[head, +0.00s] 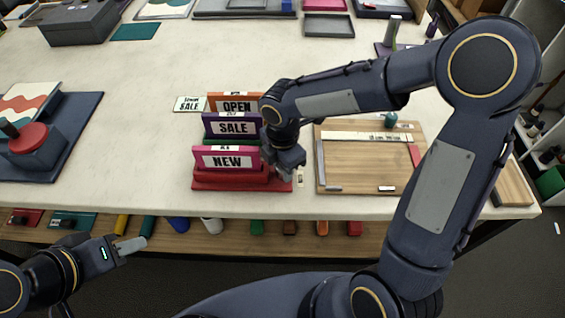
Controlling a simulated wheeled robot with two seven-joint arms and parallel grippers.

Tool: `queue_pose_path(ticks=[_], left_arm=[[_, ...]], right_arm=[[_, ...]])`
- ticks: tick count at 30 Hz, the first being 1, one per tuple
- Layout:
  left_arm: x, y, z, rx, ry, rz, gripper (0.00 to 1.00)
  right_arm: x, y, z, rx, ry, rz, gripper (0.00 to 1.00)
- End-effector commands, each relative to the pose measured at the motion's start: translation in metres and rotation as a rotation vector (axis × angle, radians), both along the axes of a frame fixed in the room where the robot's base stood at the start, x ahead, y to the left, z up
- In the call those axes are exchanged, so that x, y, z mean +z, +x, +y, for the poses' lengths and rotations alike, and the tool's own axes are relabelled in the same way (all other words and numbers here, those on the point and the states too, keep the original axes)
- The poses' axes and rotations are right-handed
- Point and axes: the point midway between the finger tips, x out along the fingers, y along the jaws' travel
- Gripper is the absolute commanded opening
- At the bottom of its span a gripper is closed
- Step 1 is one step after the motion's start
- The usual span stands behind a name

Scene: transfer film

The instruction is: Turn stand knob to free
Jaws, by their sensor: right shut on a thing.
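A red stand (210,186) near the table's front edge holds upright sign cards: an orange OPEN card (236,105), a purple SALE card (231,127) and a pink NEW card (225,160). My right gripper (290,172) reaches down at the stand's right end and is shut there. The stand's knob is hidden behind the gripper, so its setting cannot be read. My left gripper (132,246) is in front of the table at the lower left, away from the stand. Its fingers overlap in this view.
A wooden board (350,160) with tools lies right of the stand. A dark blue press with a red round top (28,137) stands at the left. A small white sale card (188,104) lies behind the stand. The table's middle is clear. Several coloured items line a lower front shelf (270,240).

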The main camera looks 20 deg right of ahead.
Motion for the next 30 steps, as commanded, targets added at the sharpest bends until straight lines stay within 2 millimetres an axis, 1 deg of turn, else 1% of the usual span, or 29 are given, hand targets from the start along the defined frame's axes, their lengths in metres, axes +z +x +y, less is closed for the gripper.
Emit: queue_pose_path(ticks=[1,6,12,27,28,29,30], left_arm=[[0.0034,0.0000,0.0000,0.000,0.000,0.000,0.36],[0.0067,0.0000,0.0000,0.000,0.000,0.000,0.36],[0.0085,0.0000,0.0000,0.000,0.000,0.000,0.36],[0.0087,0.0000,0.0000,0.000,0.000,0.000,0.36],[0.0087,0.0000,0.0000,0.000,0.000,0.000,0.36],[0.0087,0.0000,0.0000,0.000,0.000,0.000,0.36],[0.0087,0.0000,0.0000,0.000,0.000,0.000,0.36]], right_arm=[[0.0028,0.0008,0.0003,0.027,0.001,-0.003,0.07],[0.0026,0.0011,0.0003,0.105,0.001,-0.004,0.07],[0.0021,0.0014,0.0004,0.156,0.002,-0.005,0.07],[0.0018,0.0015,0.0005,0.172,0.001,-0.006,0.07],[0.0018,0.0015,0.0005,0.171,0.001,-0.006,0.34],[0.0018,0.0014,0.0004,0.171,0.001,-0.006,0.38],[0.0016,0.0014,0.0004,0.171,0.001,-0.005,0.39]])
